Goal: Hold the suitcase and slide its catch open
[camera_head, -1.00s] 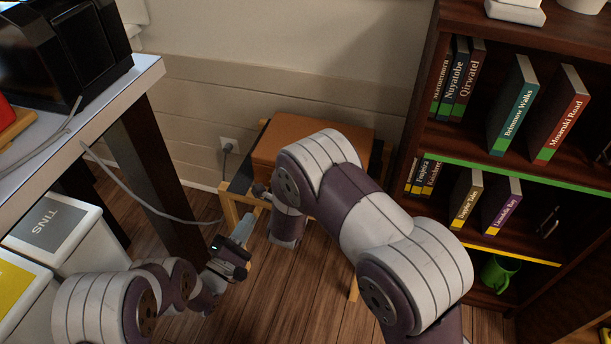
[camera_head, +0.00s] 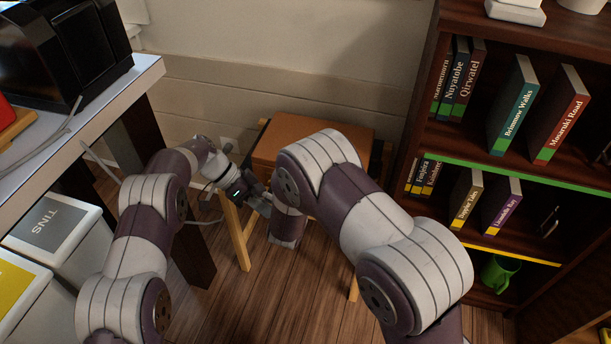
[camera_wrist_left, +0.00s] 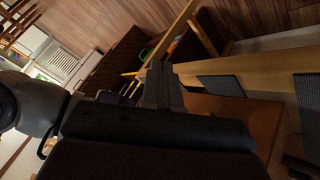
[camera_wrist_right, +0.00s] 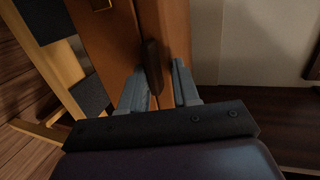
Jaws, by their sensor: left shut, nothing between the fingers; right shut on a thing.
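The suitcase (camera_head: 312,135) is a brown leather-like box lying on a wooden stand, partly covered by my right arm in the head view. The right wrist view shows its side (camera_wrist_right: 178,30) with a dark brown handle (camera_wrist_right: 151,66). A small dark fitting (camera_wrist_right: 100,4) at that view's top edge may be the catch; I cannot tell. My right gripper (camera_wrist_right: 158,85) has its fingers on both sides of the handle, shut on it. My left gripper (camera_head: 264,204) is shut and empty, low at the suitcase's front left. Its fingers (camera_wrist_left: 162,83) show beside the brown surface (camera_wrist_left: 240,112).
The wooden stand (camera_head: 238,235) has dark straps (camera_wrist_left: 221,86). A white-topped desk (camera_head: 110,110) and bins (camera_head: 55,225) are at the left. A bookcase (camera_head: 420,110) is at the right. Bare floor (camera_head: 270,300) lies in front.

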